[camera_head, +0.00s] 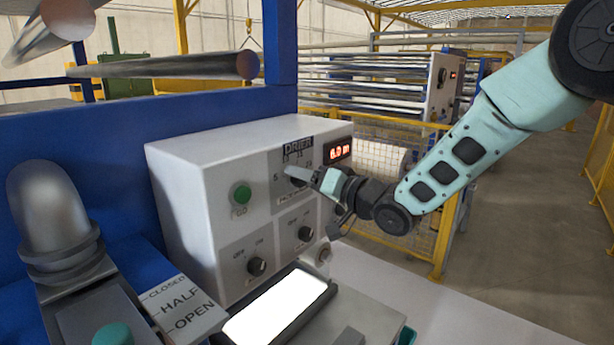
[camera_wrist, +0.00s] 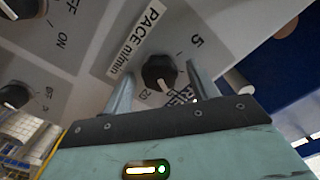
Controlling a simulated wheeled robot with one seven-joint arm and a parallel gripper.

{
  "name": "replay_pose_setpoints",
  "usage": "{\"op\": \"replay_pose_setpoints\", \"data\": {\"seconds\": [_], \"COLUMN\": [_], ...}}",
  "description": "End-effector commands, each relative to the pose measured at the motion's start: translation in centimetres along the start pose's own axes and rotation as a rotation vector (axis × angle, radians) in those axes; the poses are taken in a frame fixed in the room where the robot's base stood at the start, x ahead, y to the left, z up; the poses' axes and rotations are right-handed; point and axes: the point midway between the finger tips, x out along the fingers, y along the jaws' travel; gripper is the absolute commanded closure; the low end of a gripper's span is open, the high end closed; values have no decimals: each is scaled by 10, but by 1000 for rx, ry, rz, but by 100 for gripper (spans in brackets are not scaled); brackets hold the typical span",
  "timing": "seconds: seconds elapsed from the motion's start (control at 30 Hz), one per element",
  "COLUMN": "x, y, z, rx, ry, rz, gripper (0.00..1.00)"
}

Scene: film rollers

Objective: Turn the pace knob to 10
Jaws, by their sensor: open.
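The pace knob (camera_wrist: 158,70) is black with a pale pointer line, on a grey plate labelled "PACE m/min" in the wrist view. A "5" and a "20" show on its scale; the "10" is not clear. My gripper (camera_head: 314,178) is at the drier panel in the head view and partly covers the knob (camera_head: 296,178). In the wrist view its two fingers stand apart, one on each side of the knob, with visible gaps. Whether they touch it cannot be told. The red display (camera_head: 339,153) seems to read about 6.0.
The white control box (camera_head: 185,190) also carries a green GO button (camera_head: 241,194) and two OFF/ON knobs (camera_head: 257,266) (camera_head: 305,233) below. A bright tablet-like screen (camera_head: 278,310) lies in front. A lever (camera_head: 55,220) with CLOSED/HALF/OPEN marks stands at left.

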Motion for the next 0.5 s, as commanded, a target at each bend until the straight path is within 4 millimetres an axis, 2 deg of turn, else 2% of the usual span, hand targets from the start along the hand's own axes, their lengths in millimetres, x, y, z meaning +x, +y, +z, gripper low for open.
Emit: {"op": "replay_pose_setpoints", "data": {"seconds": [0.13, 0.17, 0.3, 0.33, 0.5], "x": [0, 0, 0, 0, 0], "y": [0, 0, 0, 0, 0], "z": [0, 0, 0, 0, 0], "rx": [0, 0, 0, 0, -4], "ry": [0, 0, 0, 0, 0], "rz": [0, 0, 0, 0, 0], "gripper": [41, 44, 83, 86, 86]}}
